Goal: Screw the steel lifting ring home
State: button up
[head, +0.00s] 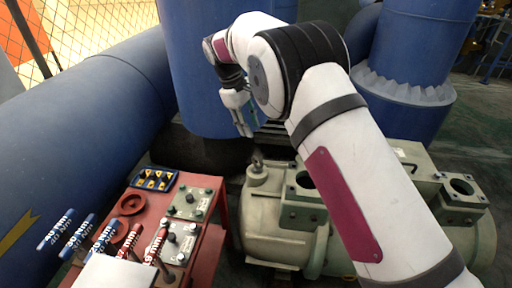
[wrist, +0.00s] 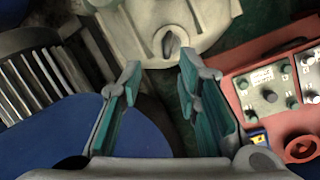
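The steel lifting ring (head: 257,161) stands upright on a round boss on top of the pale green machine (head: 262,226). In the wrist view the ring (wrist: 171,45) shows seen from above, just beyond my fingertips and centred near the gap between them. My gripper (head: 243,122) hangs above and slightly left of the ring in the head view, apart from it. In the wrist view my gripper (wrist: 158,78) has its two teal-padded fingers spread, with nothing between them. How far the ring is threaded in cannot be told.
A red table (head: 207,247) at lower left carries two valve panels (head: 193,204), a blue tray (head: 153,180) with yellow-marked parts, red rings and several labelled tools. Large blue pipes and a blue tank stand behind. The machine has open flanged ports right of the ring.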

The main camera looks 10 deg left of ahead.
aim_at(257, 157)
jog(key=f+b, duration=0.1)
jog(key=f, duration=0.3)
jog(key=d+f+y+b, duration=0.1)
jog(key=f, duration=0.3)
jog(key=d+f+t+y+b, duration=0.1)
jog(key=f+b, duration=0.1)
jog(key=f, duration=0.1)
jog(key=shift+d+f+m, duration=0.1)
jog(key=shift+f+m, duration=0.2)
jog(key=shift+f, duration=0.1)
grip_shut()
